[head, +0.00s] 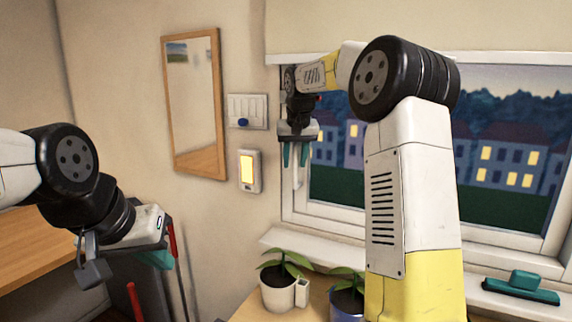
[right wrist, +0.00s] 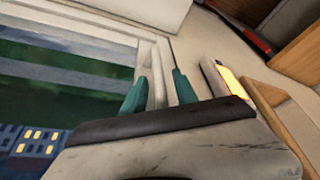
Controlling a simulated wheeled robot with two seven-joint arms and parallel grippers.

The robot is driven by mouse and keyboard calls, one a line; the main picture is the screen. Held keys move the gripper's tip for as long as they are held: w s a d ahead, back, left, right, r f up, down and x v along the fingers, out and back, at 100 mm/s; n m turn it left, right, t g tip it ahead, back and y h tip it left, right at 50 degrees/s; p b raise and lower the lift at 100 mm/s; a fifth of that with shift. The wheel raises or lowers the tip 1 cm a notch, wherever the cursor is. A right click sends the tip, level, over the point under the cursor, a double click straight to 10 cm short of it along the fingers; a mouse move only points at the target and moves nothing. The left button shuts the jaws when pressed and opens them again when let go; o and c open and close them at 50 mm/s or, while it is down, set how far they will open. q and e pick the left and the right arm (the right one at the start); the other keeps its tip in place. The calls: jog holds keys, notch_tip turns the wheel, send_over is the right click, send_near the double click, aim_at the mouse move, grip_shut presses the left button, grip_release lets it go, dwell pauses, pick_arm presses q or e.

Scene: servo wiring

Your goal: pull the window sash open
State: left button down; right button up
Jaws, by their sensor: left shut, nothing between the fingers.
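The window sash (head: 335,213) has a white frame and dark glass showing houses and lawn; it looks closed. A white upright handle (head: 296,172) is on its left side. My right gripper (head: 295,157) points down at the handle, with a teal finger on either side and the handle between them. In the right wrist view the right gripper's fingers (right wrist: 158,92) stand apart in front of white frame parts; contact with the handle cannot be told. My left gripper (head: 160,258) is shut and empty at the lower left, away from the window. My right arm hides part of the sash.
A potted plant (head: 278,288) and a blue pot (head: 347,300) stand below the window. A teal-handled tool (head: 521,287) lies on the sill at right. A mirror (head: 194,105), a switch panel (head: 247,111) and a lit switch (head: 249,171) are on the left wall.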

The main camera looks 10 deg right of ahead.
jog(key=shift+x, duration=0.8)
grip_shut()
jog(key=shift+a, duration=0.1)
dwell(0.8)
